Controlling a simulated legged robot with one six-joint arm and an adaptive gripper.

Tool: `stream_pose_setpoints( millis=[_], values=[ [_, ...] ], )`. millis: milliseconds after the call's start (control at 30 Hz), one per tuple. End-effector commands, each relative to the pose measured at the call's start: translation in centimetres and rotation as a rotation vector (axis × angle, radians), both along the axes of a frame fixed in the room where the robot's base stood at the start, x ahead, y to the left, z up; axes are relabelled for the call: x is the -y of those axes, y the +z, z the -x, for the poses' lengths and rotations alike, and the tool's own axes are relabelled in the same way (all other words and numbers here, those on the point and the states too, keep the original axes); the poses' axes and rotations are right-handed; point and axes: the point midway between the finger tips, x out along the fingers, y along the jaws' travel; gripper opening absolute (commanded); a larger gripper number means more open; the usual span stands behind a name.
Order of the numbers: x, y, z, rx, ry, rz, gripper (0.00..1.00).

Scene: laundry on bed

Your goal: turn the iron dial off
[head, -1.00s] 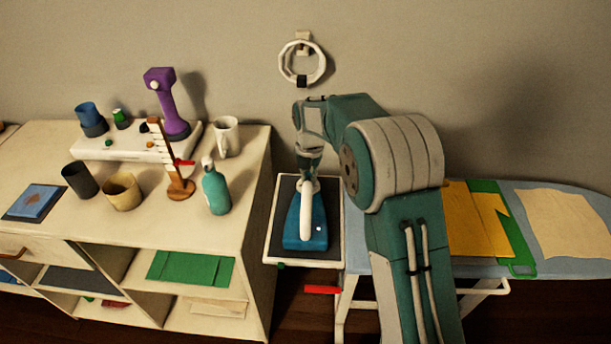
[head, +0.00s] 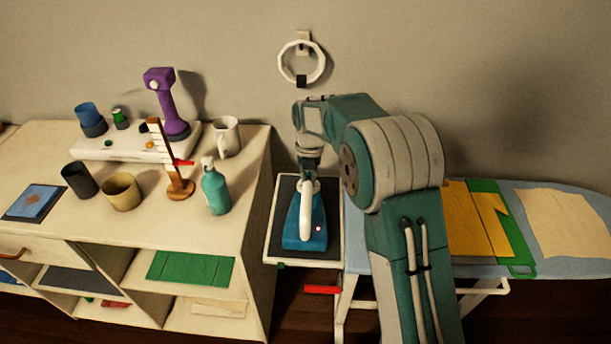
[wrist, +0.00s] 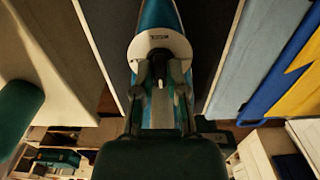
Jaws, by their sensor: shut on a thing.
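The iron (head: 303,240) is blue with a white arched handle, and it lies on a dark pad in a pale tray (head: 340,250). A small red-pink light shows on its right side. My gripper (head: 309,172) is at the iron's far end, pointing down. In the wrist view a white rounded part of the iron (wrist: 160,40) with a small black mark is in front of my gripper (wrist: 160,82). A dark dial (wrist: 159,64) sits between the fingers, which are shut on it. The fingers partly hide it, so its setting cannot be read.
A cabinet (head: 235,240) on the left holds a purple tool (head: 170,110), a teal bottle (head: 215,190), a white mug (head: 226,137) and cups. An ironing board (head: 590,200) with cloths is on the right. A ring (head: 302,45) hangs on the wall behind.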

Motion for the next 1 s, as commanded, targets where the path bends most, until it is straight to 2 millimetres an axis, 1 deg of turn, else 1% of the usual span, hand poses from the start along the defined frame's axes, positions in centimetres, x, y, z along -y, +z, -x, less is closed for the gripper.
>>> stream_pose_setpoints(
  millis=[67,100,167,500,567,633,767,1000],
  values=[
    [0.1,-0.1,0.1,-0.003,0.000,0.003,0.00],
    [0.1,-0.1,0.1,-0.003,0.000,0.003,0.26],
    [0.1,-0.1,0.0,-0.003,0.000,0.002,0.51],
    [-0.1,0.0,0.0,0.000,0.000,0.001,0.51],
    [-0.1,0.2,0.0,0.001,0.000,0.001,0.51],
    [-0.1,0.8,0.0,0.001,0.000,0.001,0.51],
    [-0.1,3.0,-0.1,0.004,-0.001,0.000,0.51],
    [-0.1,8.1,-0.2,0.003,-0.001,0.001,0.51]
  ],
)
